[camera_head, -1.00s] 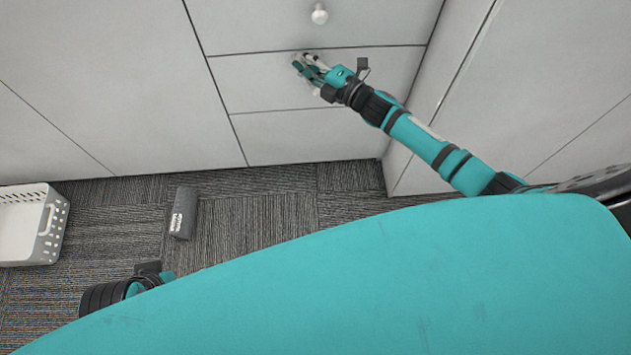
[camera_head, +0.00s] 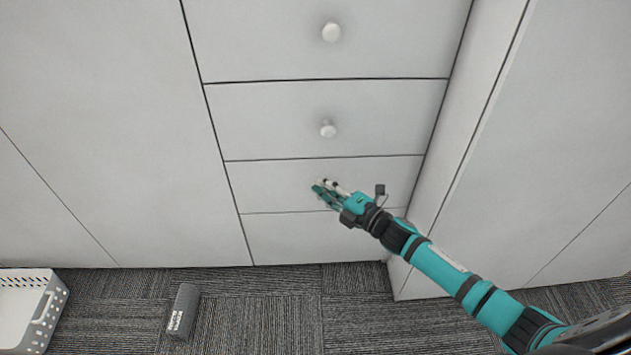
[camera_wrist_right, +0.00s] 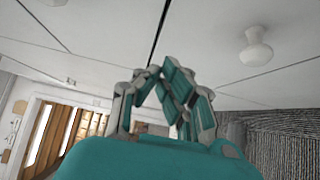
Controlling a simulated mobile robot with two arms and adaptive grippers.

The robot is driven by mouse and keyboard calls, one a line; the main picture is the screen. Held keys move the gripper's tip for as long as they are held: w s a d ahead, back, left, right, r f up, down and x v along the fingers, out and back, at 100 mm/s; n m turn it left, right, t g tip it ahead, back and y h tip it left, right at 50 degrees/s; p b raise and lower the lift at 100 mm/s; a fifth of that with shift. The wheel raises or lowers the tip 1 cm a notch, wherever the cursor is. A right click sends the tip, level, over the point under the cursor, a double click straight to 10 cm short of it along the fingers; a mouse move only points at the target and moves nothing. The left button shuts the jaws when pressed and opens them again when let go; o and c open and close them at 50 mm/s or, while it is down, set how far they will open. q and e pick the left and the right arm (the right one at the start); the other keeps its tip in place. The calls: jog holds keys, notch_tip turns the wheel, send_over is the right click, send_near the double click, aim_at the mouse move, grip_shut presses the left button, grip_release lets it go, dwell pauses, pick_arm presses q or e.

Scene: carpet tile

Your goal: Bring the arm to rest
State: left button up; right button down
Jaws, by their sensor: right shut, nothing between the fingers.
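My right arm (camera_head: 455,278) comes in from the lower right in the head view. Its gripper (camera_head: 322,190) is in front of a lower drawer of the white cabinet (camera_head: 270,185). In the right wrist view the gripper's fingers (camera_wrist_right: 160,72) meet at their tips with nothing between them. A round white knob (camera_wrist_right: 256,48) shows to the right of the fingers there, apart from them. My left gripper is outside both current views.
The drawer front above has a round knob (camera_head: 328,130), and the one above that has another (camera_head: 331,32). A dark grey cylinder (camera_head: 183,310) lies on the carpet (camera_head: 260,310). A white basket (camera_head: 35,308) stands at the lower left. A side panel (camera_head: 480,130) rises right of the drawers.

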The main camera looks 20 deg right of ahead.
pick_arm(q)
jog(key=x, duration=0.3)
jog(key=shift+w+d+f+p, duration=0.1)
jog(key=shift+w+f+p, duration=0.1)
jog(key=shift+p, duration=0.15)
pick_arm(e)
jog(key=v, duration=0.6)
jog(key=shift+s, duration=0.4)
